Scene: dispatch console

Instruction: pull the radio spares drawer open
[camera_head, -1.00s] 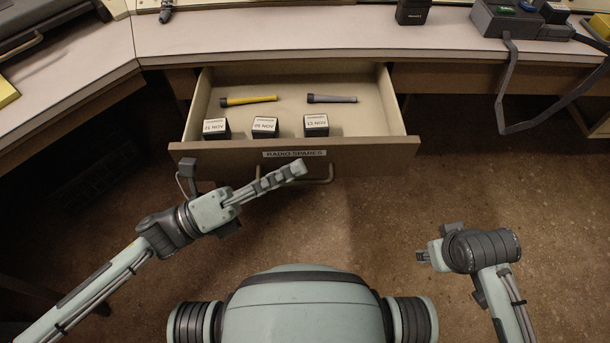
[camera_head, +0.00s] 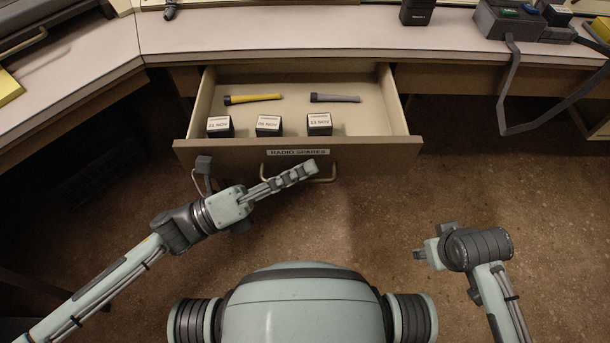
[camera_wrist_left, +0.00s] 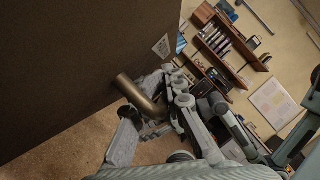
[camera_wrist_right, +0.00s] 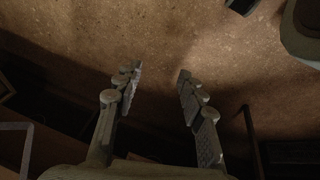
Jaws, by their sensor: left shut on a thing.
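The radio spares drawer (camera_head: 400,135) stands well open from under the desk, its inside in plain view. Its front carries a "RADIO SPARES" label (camera_head: 298,152) and, below that, a metal bar handle (camera_head: 326,180). My left gripper (camera_head: 306,170) is shut on the handle, partly covering it. In the left wrist view the fingers (camera_wrist_left: 165,105) close around the brass-coloured handle (camera_wrist_left: 138,92), beside the dark drawer front (camera_wrist_left: 70,70). My right gripper (camera_wrist_right: 158,85) is open and empty over the floor. In the head view it shows only partly.
The drawer holds a yellow torch (camera_head: 253,99), a grey torch (camera_head: 335,98) and three dated boxes (camera_head: 268,126). The desk (camera_head: 290,40) runs along the back. A grey strap (camera_head: 510,100) hangs from its right side. Floor in front is clear.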

